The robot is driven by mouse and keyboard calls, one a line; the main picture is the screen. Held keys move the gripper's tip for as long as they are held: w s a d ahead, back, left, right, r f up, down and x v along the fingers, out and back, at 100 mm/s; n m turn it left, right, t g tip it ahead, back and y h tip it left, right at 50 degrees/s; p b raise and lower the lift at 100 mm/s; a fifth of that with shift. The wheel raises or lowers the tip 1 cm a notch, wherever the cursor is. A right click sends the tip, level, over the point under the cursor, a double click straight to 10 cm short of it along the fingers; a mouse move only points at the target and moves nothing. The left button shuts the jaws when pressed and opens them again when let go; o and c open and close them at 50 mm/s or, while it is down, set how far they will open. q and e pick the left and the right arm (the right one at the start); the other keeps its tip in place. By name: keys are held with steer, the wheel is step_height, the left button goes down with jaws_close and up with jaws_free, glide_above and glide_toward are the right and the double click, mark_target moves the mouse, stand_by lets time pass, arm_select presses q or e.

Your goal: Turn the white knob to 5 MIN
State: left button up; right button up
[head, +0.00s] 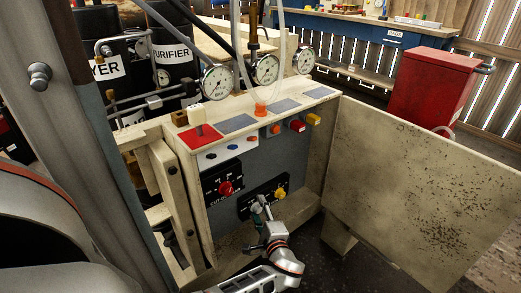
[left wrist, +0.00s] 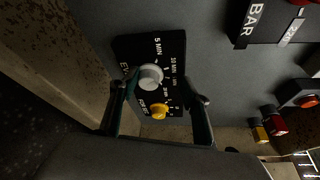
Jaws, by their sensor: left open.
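The white knob (left wrist: 150,77) sits on a black panel (left wrist: 175,44) with white markings, including "5 MIN" and "10 MIN", in the left wrist view. A yellow knob (left wrist: 160,111) is beside it. My left gripper (left wrist: 161,84) is open, with one finger on each side of the white knob; whether they touch it I cannot tell. The knob's pointing direction is unclear. In the head view, my left gripper (head: 261,205) is in front of the same low panel and largely hides the white knob; the yellow knob (head: 280,193) shows. My right gripper is not in view.
A red knob (head: 226,188) on another black panel is up and left. Coloured buttons (head: 297,125) and pressure gauges (head: 265,69) are above. A large open door panel (head: 420,180) stands at the right. A beige ledge (head: 300,212) runs below the panel.

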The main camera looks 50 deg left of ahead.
arm_select(q)
steer(key=r, duration=0.8)
steer(key=shift+w+d+r, duration=0.15)
steer(key=shift+w+r, duration=0.05)
steer(key=shift+w, duration=0.15)
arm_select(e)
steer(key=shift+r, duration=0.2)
arm_select(q)
steer(key=shift+s+f, duration=0.1)
